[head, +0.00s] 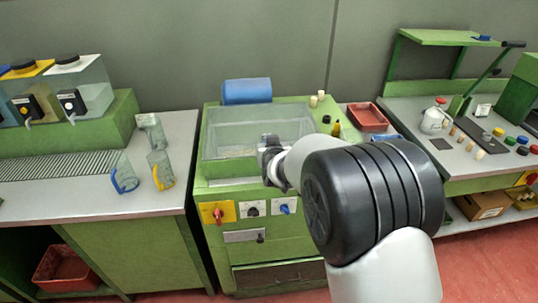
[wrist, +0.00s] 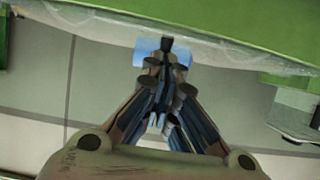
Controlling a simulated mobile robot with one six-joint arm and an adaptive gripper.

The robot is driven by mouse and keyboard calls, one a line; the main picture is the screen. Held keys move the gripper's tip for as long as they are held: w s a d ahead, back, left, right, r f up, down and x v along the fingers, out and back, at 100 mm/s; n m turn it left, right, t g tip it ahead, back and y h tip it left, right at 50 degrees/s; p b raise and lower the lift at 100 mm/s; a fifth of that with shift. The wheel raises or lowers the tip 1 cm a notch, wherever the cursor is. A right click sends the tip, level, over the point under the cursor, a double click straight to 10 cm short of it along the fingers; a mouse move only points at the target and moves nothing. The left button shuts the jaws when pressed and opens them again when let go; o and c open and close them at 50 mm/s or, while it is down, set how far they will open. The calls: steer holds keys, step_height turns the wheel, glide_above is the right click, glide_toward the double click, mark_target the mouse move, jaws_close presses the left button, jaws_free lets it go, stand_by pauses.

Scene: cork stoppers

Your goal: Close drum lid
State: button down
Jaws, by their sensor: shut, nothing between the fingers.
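The drum machine (head: 212,183) is a green cabinet in the middle of the head view. Its clear, see-through lid (head: 232,122) shows at the top; I cannot tell its exact angle. My gripper (head: 270,160) is at the front right of the clear part, partly hidden by my arm; I cannot tell whether it touches. In the wrist view my gripper (wrist: 167,48) has its fingers drawn together with nothing between them. A clear edge (wrist: 225,45) runs across beyond the fingertips, with a green band (wrist: 240,20) above it. A light blue patch shows behind the tips.
A blue roll-shaped object (head: 246,91) is behind the machine top. A red tray (head: 367,117) and small bottles stand to its right. Red and blue knobs sit on the front panel. Left bench (head: 60,195) holds blue- and yellow-edged clear pieces; right bench (head: 455,165) holds a white jug and stoppers.

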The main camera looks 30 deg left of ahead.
steer(key=s+d+p, duration=0.1)
steer(key=s+d, duration=0.4)
steer(key=s, duration=0.2)
steer(key=shift+s+d+f+p, duration=0.25)
steer(key=shift+s+d+p, duration=0.1)
steer(key=shift+d, duration=0.05)
